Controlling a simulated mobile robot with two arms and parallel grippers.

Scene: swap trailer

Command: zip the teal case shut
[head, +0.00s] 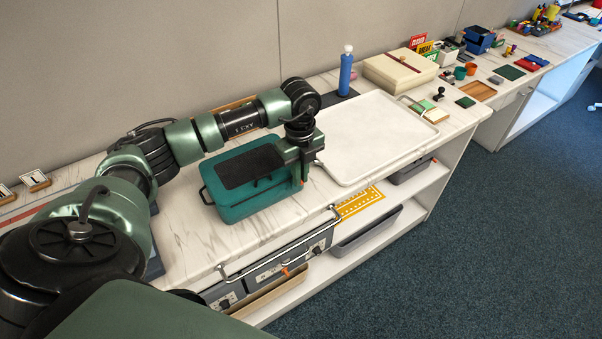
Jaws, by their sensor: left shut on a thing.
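The teal case (262,200) lies on the marble-patterned counter, with a dark panel (248,167) on its lid and a dark handle at its left end. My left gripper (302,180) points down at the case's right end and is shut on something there. The thing between its fingers is too small to make out, and the gripper hides that corner of the case. I cannot tell how far the zip is closed. My right gripper is not in view.
A white tray (365,145) lies just right of the case. A blue bottle (346,75) and a cream box (400,70) stand behind it. A metal rail (285,247) runs along the counter's front edge. Bare counter shows left of the case (185,225).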

